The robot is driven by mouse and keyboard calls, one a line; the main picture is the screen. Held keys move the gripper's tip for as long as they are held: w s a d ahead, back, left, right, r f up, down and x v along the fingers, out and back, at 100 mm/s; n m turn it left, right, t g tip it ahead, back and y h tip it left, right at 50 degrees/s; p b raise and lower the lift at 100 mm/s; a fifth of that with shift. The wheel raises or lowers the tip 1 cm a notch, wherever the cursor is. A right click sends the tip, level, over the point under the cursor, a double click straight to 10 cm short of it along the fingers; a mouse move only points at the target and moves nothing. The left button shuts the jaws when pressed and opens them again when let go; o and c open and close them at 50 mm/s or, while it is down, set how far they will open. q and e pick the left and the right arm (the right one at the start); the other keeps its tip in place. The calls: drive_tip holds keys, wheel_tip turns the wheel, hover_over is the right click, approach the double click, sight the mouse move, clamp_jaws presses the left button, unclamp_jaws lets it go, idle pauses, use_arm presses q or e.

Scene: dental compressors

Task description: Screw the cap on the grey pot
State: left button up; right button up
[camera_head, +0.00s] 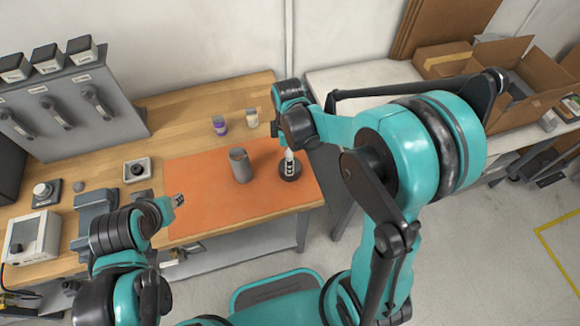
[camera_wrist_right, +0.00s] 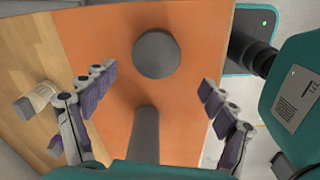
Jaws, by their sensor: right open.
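A grey cylindrical pot (camera_head: 240,166) stands upright on the orange mat (camera_head: 205,190); in the right wrist view the pot (camera_wrist_right: 145,135) shows at the bottom middle, partly cut off by my gripper's body. A dark round disc, apparently the cap (camera_head: 282,176), lies right of the pot. In the right wrist view this cap (camera_wrist_right: 156,54) is ahead of and between the fingertips, with none touching it. My right gripper (camera_wrist_right: 158,82) is open and empty; in the head view it points down over the cap. My left gripper (camera_head: 178,200) is at the mat's left edge, its opening unclear.
A purple-labelled jar (camera_head: 219,125) and a pale jar (camera_head: 252,118) stand behind the mat on the wooden bench (camera_head: 180,105). A grey panel (camera_head: 75,105) and small devices occupy the left. Cardboard boxes (camera_head: 530,75) lie on the white table at right. The mat between pot and left gripper is clear.

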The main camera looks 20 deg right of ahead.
drive_tip(key=shift+f, duration=0.1)
drive_tip(key=shift+f+b, duration=0.4)
drive_tip(key=shift+f, duration=0.8)
drive_tip(key=shift+f, duration=0.1)
drive_tip(key=f, duration=0.1)
drive_tip(key=f+b, duration=0.1)
drive_tip(key=f, duration=0.1)
drive_tip(key=f+b, duration=0.1)
drive_tip(key=f, duration=0.1)
drive_tip(key=shift+w, duration=0.4)
drive_tip(key=shift+c, duration=0.4)
drive_tip(key=c, duration=1.1)
